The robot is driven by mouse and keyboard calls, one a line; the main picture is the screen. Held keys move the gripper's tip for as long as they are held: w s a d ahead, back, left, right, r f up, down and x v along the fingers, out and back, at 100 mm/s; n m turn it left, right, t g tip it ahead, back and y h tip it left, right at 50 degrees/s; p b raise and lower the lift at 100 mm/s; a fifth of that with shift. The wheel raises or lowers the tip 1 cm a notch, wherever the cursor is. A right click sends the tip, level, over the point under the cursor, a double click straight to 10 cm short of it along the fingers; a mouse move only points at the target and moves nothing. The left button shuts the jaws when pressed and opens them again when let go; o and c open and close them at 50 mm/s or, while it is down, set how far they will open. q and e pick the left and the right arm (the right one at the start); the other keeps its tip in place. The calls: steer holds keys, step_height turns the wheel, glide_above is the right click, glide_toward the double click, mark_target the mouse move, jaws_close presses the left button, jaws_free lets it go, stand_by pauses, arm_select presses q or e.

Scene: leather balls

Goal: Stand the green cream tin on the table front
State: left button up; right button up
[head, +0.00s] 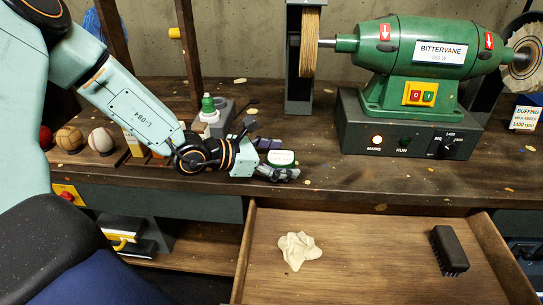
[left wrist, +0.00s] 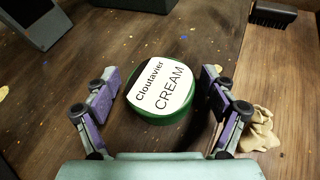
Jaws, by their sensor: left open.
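The green cream tin (head: 281,158) is a low round tin on the table near its front edge, above the open drawer. In the left wrist view the tin (left wrist: 161,90) shows a white lid label reading "Cloutavier CREAM", and it stands between the two fingers. My left gripper (head: 279,158) is open around the tin, one finger on each side, with gaps visible in the left wrist view. The table front (head: 330,191) is bare wood to the right of the tin. My right gripper is not in view.
An open drawer (head: 370,287) juts out below the table edge, holding a crumpled cloth (head: 298,250) and a black brush (head: 449,250). A green buffing machine (head: 430,60) stands at the back right. Balls (head: 102,141) sit at the left; a small green-topped bottle (head: 208,107) stands behind my gripper.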

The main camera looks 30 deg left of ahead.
mark_target(283, 156)
arm_select(q)
steer(key=shift+a+r, duration=0.1)
steer(key=shift+r, duration=0.15)
steer(key=p+v, duration=0.2)
steer(key=v, duration=0.1)
steer(key=shift+r+p, duration=0.15)
steer(key=shift+p, duration=0.15)
steer(key=shift+p+v, duration=0.95)
steer(key=shift+p, duration=0.1)
steer(key=shift+p+v, duration=1.1)
steer(key=shift+p, duration=0.1)
steer(key=p+v, duration=0.4)
steer(key=p, duration=0.2)
steer(key=shift+s, duration=0.1)
steer(key=shift+s+a+p, duration=0.15)
steer(key=shift+s+p, duration=0.1)
steer(key=shift+p, duration=0.2)
